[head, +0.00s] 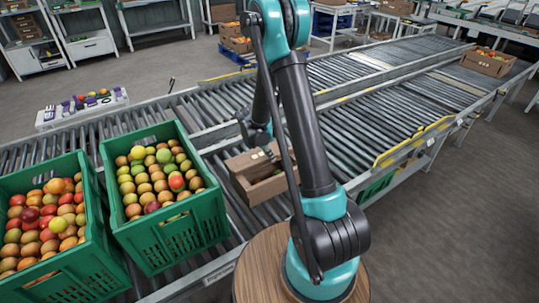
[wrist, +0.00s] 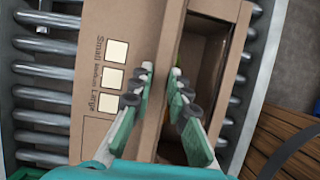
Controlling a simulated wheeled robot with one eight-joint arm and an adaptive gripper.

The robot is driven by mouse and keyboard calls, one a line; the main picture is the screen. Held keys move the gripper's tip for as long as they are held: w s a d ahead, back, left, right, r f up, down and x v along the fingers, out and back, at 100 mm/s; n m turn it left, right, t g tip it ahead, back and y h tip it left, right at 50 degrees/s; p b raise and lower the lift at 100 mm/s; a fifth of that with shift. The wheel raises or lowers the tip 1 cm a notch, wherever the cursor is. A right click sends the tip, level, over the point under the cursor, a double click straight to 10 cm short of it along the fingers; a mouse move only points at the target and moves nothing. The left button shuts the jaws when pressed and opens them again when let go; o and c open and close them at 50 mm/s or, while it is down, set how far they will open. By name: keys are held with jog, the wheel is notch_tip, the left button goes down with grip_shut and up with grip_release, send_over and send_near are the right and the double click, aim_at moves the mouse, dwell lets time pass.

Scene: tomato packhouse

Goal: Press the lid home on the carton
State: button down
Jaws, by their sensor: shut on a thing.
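The brown cardboard lid (wrist: 118,25), printed with size words and three pale squares, fills the left-middle of the wrist view. My gripper (wrist: 160,82) is shut on the lid's right edge, one green finger on each side of it. The carton (wrist: 228,12) shows to the right of the lid, with a dark open strip between them. A little of something orange and green shows inside beside the fingers. In the head view the carton (head: 268,190) sits on the rollers behind my arm, with the lid (head: 247,161) over part of it.
Two green crates of fruit, a nearer one (head: 60,283) and another (head: 170,235), stand left of the carton. The roller conveyor (head: 360,115) runs clear to the upper right. Another carton (head: 487,64) sits at its far end. A round wooden top (head: 262,262) is close in front.

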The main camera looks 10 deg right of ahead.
jog(key=shift+f, duration=0.6)
dwell(0.4)
jog(key=c, duration=1.4)
grip_release()
jog(key=shift+o, duration=0.2)
jog(key=shift+c, duration=0.5)
jog(key=shift+c, duration=1.2)
jog(key=shift+r, duration=4)
